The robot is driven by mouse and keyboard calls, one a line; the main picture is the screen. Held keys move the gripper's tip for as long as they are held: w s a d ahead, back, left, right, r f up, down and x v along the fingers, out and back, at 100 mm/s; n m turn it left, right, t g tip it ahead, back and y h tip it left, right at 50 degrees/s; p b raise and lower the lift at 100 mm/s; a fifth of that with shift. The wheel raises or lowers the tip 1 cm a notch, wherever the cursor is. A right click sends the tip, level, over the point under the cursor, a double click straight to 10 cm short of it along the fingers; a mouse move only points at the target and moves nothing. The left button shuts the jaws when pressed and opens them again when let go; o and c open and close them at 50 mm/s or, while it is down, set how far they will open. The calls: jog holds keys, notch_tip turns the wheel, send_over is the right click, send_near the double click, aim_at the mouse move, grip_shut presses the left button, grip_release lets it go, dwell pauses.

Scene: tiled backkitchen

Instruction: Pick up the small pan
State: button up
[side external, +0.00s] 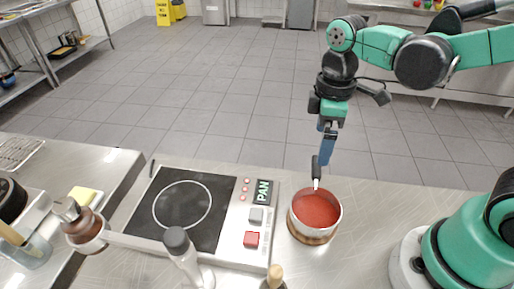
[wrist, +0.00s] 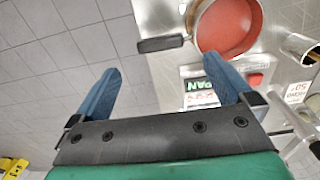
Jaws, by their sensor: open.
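The small pan (side external: 331,226) stands on the steel counter, right of the hotplate. It is silver outside, with a red inside and a brownish base. Its black handle (side external: 316,169) points to the far side of the counter. In the wrist view the pan (wrist: 229,24) is at the top right, with the handle (wrist: 160,44) reaching left. My gripper (side external: 326,155) points down by the handle; in the wrist view its blue fingers (wrist: 165,85) are spread, with nothing held between them. The handle appears beyond the fingertips; I cannot tell whether they touch.
The hotplate (side external: 228,205), with a PAN display, a red button and a grey button, is left of the pan. Counter right of the pan is clear.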

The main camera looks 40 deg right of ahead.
aim_at(315, 194)
jog(key=shift+f, duration=2.75)
jog(key=shift+c, duration=0.2)
jog(key=c, duration=1.1)
